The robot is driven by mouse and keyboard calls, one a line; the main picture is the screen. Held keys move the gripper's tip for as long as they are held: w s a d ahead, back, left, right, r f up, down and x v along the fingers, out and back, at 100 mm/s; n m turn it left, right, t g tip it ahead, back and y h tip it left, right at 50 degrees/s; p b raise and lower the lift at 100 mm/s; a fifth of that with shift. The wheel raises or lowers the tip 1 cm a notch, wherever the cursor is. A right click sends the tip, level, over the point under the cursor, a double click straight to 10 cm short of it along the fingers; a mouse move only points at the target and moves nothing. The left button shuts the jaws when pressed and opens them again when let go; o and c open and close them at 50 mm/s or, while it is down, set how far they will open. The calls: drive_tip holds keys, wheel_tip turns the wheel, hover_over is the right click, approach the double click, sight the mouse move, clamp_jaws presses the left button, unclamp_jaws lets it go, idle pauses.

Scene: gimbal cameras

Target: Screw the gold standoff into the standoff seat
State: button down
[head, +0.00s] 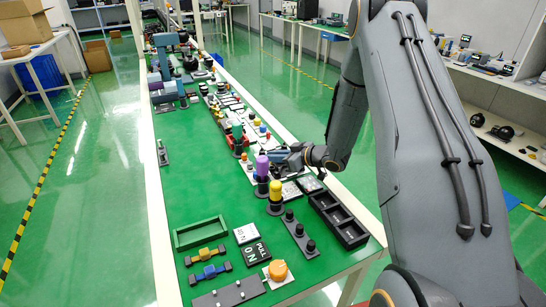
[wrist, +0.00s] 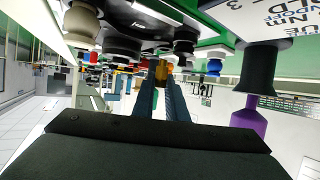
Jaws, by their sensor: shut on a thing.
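My gripper (wrist: 161,92) is shut on the gold standoff (wrist: 162,72), a small gold piece between its two fingertips. The wrist view is upside down, with the bench surface along the top. In the head view my gripper (head: 283,158) is low over the right part of the green bench, just beyond the purple-topped post. The standoff is too small to make out there. I cannot clearly pick out the standoff seat in either view. I cannot tell whether the standoff touches anything beyond the fingertips.
A purple-topped post (head: 262,166) and a yellow-topped post (head: 275,192) stand close to my gripper. The purple one (wrist: 249,115) also shows at the wrist view's right. A black compartment tray (head: 338,220) and green tray (head: 200,232) lie nearer. The bench's left side is mostly clear.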

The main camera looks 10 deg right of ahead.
drive_tip(key=shift+f+b, duration=0.5)
drive_tip(key=shift+f, duration=0.45)
drive_tip(key=c, duration=1.7)
unclamp_jaws()
drive_tip(key=b+v, duration=0.1)
drive_tip(key=v, duration=0.6)
drive_tip(key=shift+s+d+r, duration=0.15)
drive_tip(key=shift+s+d, duration=0.1)
